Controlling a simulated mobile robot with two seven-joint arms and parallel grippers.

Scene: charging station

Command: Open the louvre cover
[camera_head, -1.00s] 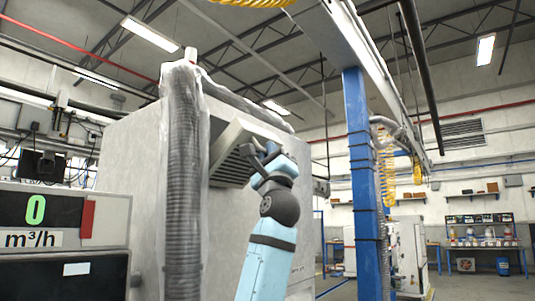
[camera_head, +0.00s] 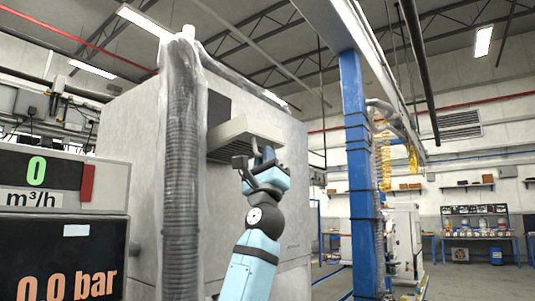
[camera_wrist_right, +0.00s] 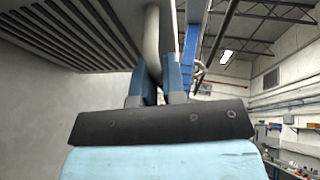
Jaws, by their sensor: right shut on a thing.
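The louvre cover (camera_head: 243,131) is a pale grey panel that juts out from the large grey cabinet, nearly level. Its slats (camera_wrist_right: 75,30) show from below in the wrist view. My right gripper (camera_head: 267,155) is at the cover's outer edge, to the right. In the wrist view its two blue fingers (camera_wrist_right: 155,85) are shut on the cover's grey curved handle (camera_wrist_right: 152,40). The fingers hide part of the handle. My left gripper is in neither view.
The grey cabinet (camera_head: 130,130) stands behind the cover, with a dark patch (camera_head: 218,107) above it. A wrapped ribbed hose (camera_head: 182,190) runs down to the left. A blue post (camera_head: 358,170) stands to the right. A display panel (camera_head: 62,220) is at the left.

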